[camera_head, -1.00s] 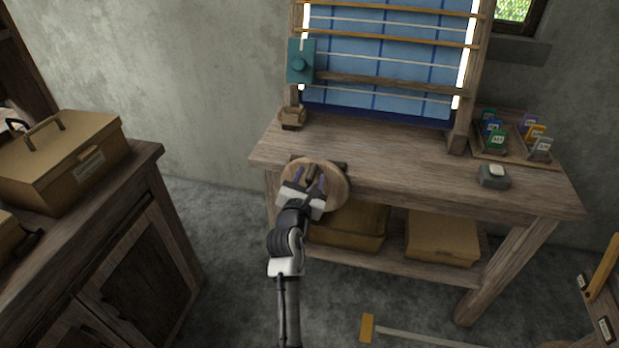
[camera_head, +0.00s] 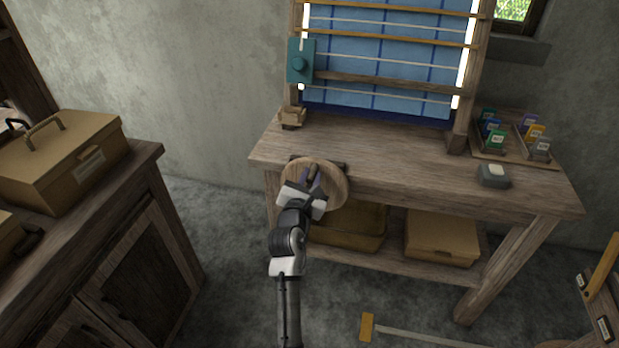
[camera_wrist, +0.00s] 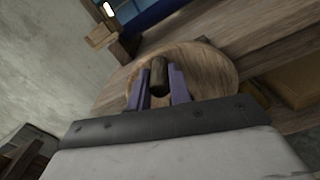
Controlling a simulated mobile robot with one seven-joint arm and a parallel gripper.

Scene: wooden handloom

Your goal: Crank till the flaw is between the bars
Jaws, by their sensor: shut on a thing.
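The crank is a round wooden disc (camera_head: 334,188) on the front left of the loom table, with a dark peg handle (camera_wrist: 159,76) standing out of it in the wrist view. My gripper (camera_head: 313,180) is shut on the peg, one purple finger on each side. The blue cloth (camera_head: 385,60) with darker grid lines hangs in the upright wooden frame. Pale and orange bars (camera_head: 390,38) cross in front of it. I cannot make out a flaw in the cloth. The top of the cloth is cut off.
A rack of coloured tags (camera_head: 515,140) and a small grey block with a pale top (camera_head: 494,175) are on the table's right. A cabinet with a tan case (camera_head: 65,160) stands left.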

